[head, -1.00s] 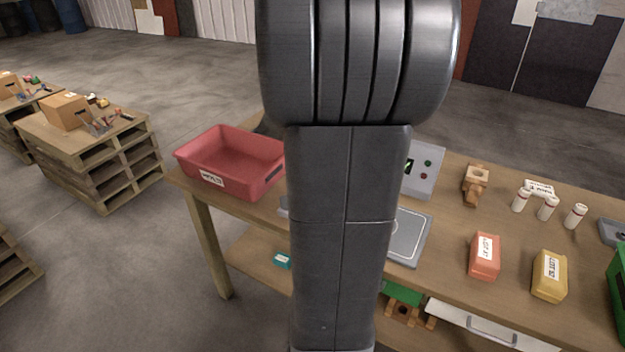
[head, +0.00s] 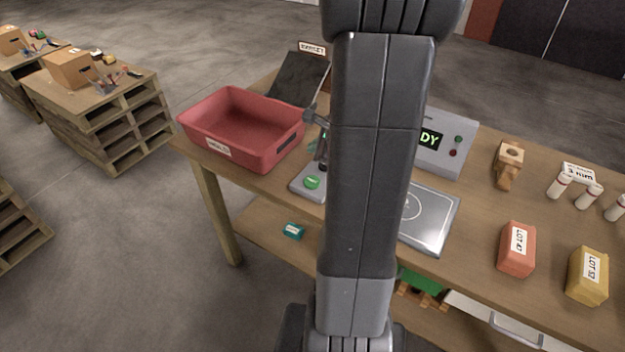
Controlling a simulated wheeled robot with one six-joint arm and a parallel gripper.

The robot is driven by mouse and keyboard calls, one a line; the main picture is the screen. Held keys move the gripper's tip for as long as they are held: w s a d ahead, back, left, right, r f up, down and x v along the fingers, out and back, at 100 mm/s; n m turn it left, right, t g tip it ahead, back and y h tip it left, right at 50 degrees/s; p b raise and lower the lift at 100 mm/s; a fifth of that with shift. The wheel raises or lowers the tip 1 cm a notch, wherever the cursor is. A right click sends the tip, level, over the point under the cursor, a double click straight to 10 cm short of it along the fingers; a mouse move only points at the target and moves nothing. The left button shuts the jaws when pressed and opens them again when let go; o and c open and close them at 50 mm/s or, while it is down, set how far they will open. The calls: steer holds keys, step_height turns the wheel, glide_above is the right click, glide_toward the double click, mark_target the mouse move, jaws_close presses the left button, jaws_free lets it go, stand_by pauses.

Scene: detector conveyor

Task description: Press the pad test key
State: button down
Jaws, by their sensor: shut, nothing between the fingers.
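A round green key (head: 312,182) sits on a small grey base (head: 301,191) on the workbench, just left of my arm. A silver pad (head: 434,226) with a ring mark lies right of my arm, its left part hidden. A grey console (head: 459,128) behind it has a lit display ending in "DY", with a green and a red button. My gripper (head: 322,160) shows only partly at the arm's left edge. It is shut and empty, just above and behind the green key, apparently apart from it. I cannot read any label on the key.
A red bin (head: 225,150) stands left of the key, with a dark sloped "REJECT" panel (head: 297,80) behind. To the right are a wooden stand (head: 509,165), white vials (head: 588,196), an orange block (head: 517,250) and a yellow block (head: 587,276). My arm hides the bench's middle.

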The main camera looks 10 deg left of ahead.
mark_target(315, 182)
steer(key=shift+f+b, duration=3.95)
steer(key=shift+f, duration=0.45)
steer(key=shift+f+b, duration=0.4)
steer(key=shift+b, duration=0.05)
steer(key=shift+f+b, duration=0.4)
steer(key=shift+r, duration=0.15)
steer(key=shift+r+p, duration=0.7)
steer(key=shift+p, duration=0.1)
steer(key=shift+r, duration=0.1)
step_height(315, 182, up, 5)
steer(key=p, duration=0.4)
steer(key=shift+p, duration=0.3)
